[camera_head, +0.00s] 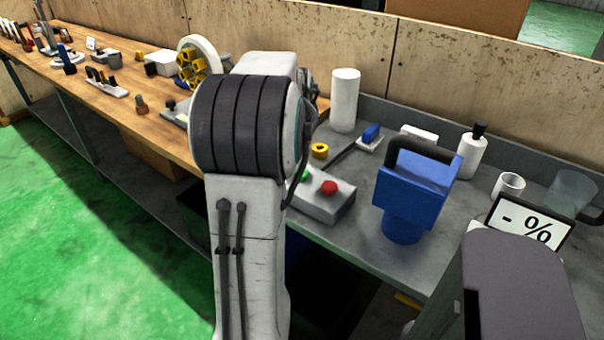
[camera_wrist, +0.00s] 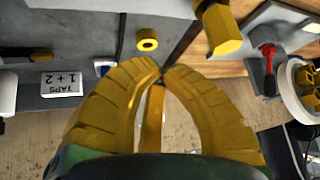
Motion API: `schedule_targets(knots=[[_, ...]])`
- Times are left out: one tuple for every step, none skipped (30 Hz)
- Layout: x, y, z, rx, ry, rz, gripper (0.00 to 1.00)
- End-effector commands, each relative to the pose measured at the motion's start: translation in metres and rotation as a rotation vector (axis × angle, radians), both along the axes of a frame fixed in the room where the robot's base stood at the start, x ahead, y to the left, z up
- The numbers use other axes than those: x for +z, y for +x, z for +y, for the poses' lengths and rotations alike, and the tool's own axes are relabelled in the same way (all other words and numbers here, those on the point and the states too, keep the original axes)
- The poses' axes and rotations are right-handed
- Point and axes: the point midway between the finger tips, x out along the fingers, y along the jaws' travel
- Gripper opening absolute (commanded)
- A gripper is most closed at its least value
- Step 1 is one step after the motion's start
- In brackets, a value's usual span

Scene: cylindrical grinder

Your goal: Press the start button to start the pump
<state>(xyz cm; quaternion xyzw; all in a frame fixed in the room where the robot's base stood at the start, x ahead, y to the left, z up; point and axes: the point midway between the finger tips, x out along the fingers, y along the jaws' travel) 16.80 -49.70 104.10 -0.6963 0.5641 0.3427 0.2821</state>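A grey control box (camera_head: 322,201) sits on the grey bench in the head view, just right of my arm. It carries a green button (camera_head: 306,175), partly hidden by my arm, and a red button (camera_head: 329,187). I cannot read any label on them. The box does not show clearly in the wrist view. My gripper (camera_wrist: 164,72) has yellow ribbed fingers with their tips together, and I see nothing held at the tips. It is hidden behind my arm in the head view. No pump can be identified for certain.
A blue block with a black handle (camera_head: 412,190) stands right of the box. A yellow ring (camera_head: 319,150) lies behind the box and shows in the wrist view (camera_wrist: 147,40). A white cylinder (camera_head: 344,100), bottle (camera_head: 471,153), cup (camera_head: 508,185) and "- %" display (camera_head: 529,222) stand nearby.

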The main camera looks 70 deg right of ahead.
Motion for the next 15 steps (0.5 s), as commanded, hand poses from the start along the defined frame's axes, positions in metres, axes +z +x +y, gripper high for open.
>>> schedule_targets(knots=[[-0.008, 0.000, 0.000, 0.000, 0.003, 0.001, 0.00], [-0.011, 0.000, 0.001, 0.000, 0.003, 0.001, 0.00], [-0.015, 0.000, 0.000, 0.000, 0.003, 0.001, 0.00], [-0.018, 0.000, 0.000, 0.000, 0.003, 0.001, 0.00], [-0.021, 0.000, 0.000, 0.000, 0.003, 0.001, 0.00], [-0.026, 0.000, 0.000, 0.000, 0.004, 0.001, 0.00], [-0.029, 0.000, 0.001, 0.000, 0.004, 0.001, 0.00], [-0.034, 0.000, 0.000, 0.000, 0.003, 0.001, 0.00], [-0.039, 0.000, 0.000, 0.000, 0.003, 0.001, 0.00], [-0.043, 0.000, 0.000, 0.000, 0.003, 0.001, 0.00], [-0.047, 0.000, 0.000, 0.000, 0.003, 0.001, 0.00], [-0.052, 0.000, 0.000, 0.000, 0.003, 0.001, 0.00], [-0.055, 0.000, 0.000, 0.000, 0.002, 0.000, 0.00], [-0.059, 0.000, 0.000, 0.000, 0.002, 0.000, 0.00], [-0.062, 0.000, 0.000, 0.000, 0.001, 0.000, 0.00]])
